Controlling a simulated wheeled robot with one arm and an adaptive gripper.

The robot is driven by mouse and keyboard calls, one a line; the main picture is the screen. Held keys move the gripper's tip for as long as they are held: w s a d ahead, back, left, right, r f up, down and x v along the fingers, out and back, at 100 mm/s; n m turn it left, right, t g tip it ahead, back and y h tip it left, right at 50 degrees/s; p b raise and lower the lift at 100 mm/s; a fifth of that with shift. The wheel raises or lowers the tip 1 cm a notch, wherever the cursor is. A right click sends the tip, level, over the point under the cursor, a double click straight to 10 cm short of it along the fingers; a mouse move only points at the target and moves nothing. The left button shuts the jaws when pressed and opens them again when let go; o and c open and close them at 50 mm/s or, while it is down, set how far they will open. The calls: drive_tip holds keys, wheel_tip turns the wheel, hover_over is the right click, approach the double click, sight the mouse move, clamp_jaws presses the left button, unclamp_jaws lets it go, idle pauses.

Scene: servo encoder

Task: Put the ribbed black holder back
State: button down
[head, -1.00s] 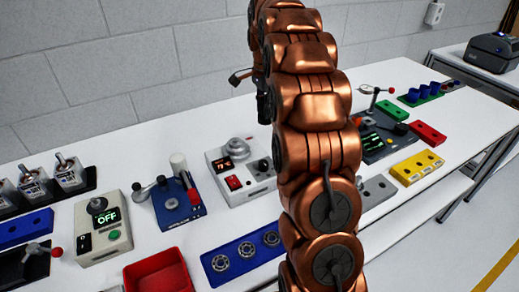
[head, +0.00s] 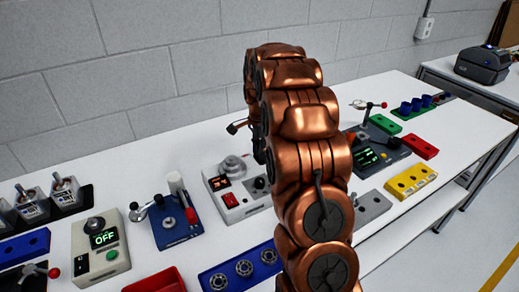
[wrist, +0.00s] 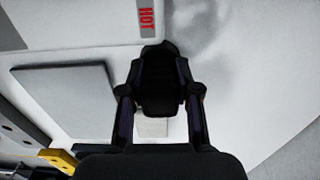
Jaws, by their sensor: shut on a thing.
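My gripper (wrist: 160,97) shows in the wrist view with its two dark fingers closed on the sides of a black object, the ribbed black holder (wrist: 160,80). It is dark, and its ribs are hard to make out. The holder is above a pale surface, with a soft shadow up and to the right of it. In the head view my copper arm stands in front of the bench and hides most of the gripper and the holder.
A red HOT label (wrist: 146,15) and a grey square plate (wrist: 75,95) are near the gripper. The bench carries a blue bearing tray (head: 243,287), a grey device with a red display (head: 237,205), a yellow block (head: 411,182) and a red block (head: 419,147). Bare white bench lies between them.

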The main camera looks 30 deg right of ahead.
drive_tip(key=shift+f, duration=0.35)
drive_tip(key=shift+f, duration=0.15)
drive_tip(key=c, duration=0.8)
unclamp_jaws()
